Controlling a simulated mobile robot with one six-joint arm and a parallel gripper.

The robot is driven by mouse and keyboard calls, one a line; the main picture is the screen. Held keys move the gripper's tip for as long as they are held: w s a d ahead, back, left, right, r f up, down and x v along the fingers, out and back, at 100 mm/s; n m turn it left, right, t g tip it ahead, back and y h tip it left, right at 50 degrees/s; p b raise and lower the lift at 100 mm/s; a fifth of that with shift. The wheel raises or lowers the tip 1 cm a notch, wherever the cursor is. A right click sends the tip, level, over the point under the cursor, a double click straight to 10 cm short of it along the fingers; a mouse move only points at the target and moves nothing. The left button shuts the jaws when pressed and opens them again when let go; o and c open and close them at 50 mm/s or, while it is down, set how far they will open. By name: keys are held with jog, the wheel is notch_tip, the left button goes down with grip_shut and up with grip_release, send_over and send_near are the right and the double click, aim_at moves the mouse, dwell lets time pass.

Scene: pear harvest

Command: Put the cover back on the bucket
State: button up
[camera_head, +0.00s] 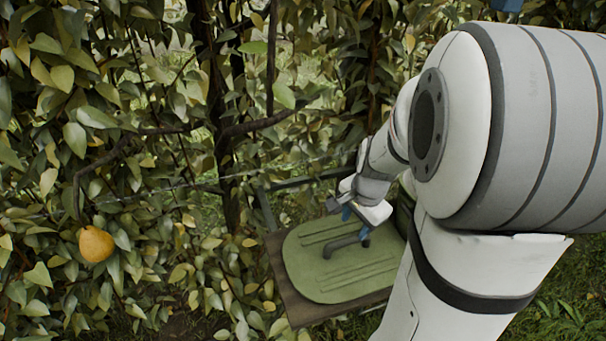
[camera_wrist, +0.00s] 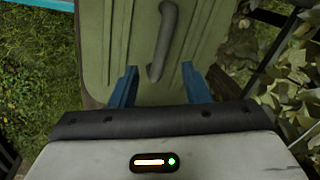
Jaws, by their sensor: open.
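The green cover (camera_head: 318,278), with ridges and rounded corners, lies flat on a brown board. Its grey bar handle (camera_head: 343,246) stands up from the middle. My gripper (camera_head: 356,222) is open just above the handle, its blue fingers apart. In the wrist view, the cover (camera_wrist: 118,38) fills the top middle. The handle (camera_wrist: 166,38) runs down towards the gap between the two blue fingers of my gripper (camera_wrist: 160,84), and its lower end shows there. I cannot tell whether the fingers touch it. The bucket is not clearly in view; my arm hides the area to the right.
The brown board (camera_head: 292,305) extends a little past the cover at the left and front. Dense leafy branches stand behind and to the left, with a yellow pear (camera_head: 96,244) hanging there. Grass shows at the lower right.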

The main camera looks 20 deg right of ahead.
jog(key=d+f+m, duration=0.1)
jog(key=f, duration=0.2)
jog(key=w+d+f+m, duration=0.1)
jog(key=f, duration=0.2)
jog(key=w+d+f+m+b, duration=0.1)
jog(key=f, duration=0.3)
jog(key=shift+w+d+m, duration=0.25)
jog(key=shift+d+m, duration=0.05)
jog(key=shift+d, duration=0.05)
jog(key=shift+r, duration=0.1)
grip_shut()
